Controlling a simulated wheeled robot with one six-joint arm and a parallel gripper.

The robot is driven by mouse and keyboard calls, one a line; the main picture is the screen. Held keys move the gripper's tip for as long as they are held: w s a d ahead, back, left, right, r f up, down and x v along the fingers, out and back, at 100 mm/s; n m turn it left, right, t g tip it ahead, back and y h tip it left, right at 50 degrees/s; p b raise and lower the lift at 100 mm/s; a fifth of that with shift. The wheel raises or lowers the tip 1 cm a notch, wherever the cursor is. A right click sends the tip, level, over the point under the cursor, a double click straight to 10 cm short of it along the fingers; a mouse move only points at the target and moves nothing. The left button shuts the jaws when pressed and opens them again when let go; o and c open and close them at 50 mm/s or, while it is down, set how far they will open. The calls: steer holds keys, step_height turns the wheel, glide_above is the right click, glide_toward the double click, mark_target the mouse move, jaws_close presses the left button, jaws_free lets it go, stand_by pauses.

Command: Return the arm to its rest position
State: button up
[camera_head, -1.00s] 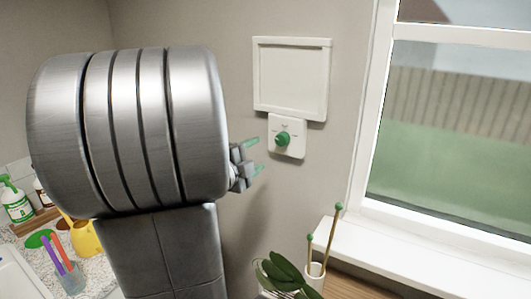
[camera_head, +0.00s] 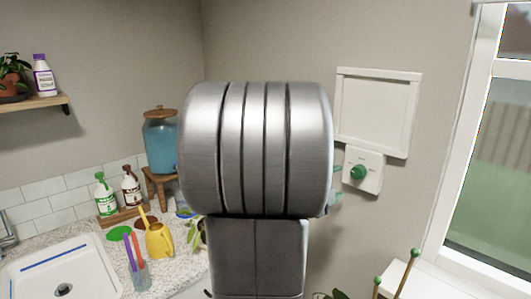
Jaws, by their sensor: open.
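My arm, a large ribbed silver link on a grey column, fills the middle of the head view. My gripper (camera_head: 336,184) is mostly hidden behind it. Only its two pale green fingertips show past the link's right edge, apart from each other, with nothing seen between them. In the picture they are just left of the wall control with the green knob (camera_head: 358,172); I cannot tell the distance in depth.
A white panel (camera_head: 377,112) hangs above the knob, left of the window (camera_head: 495,170). On the left counter are a sink (camera_head: 62,270), a yellow watering can (camera_head: 159,240), spray bottles (camera_head: 106,196) and a blue dispenser (camera_head: 160,142). Green-tipped sticks (camera_head: 407,272) stand at lower right.

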mark_target(355, 173)
steer(key=p+x, duration=0.1)
steer(key=x, duration=0.8)
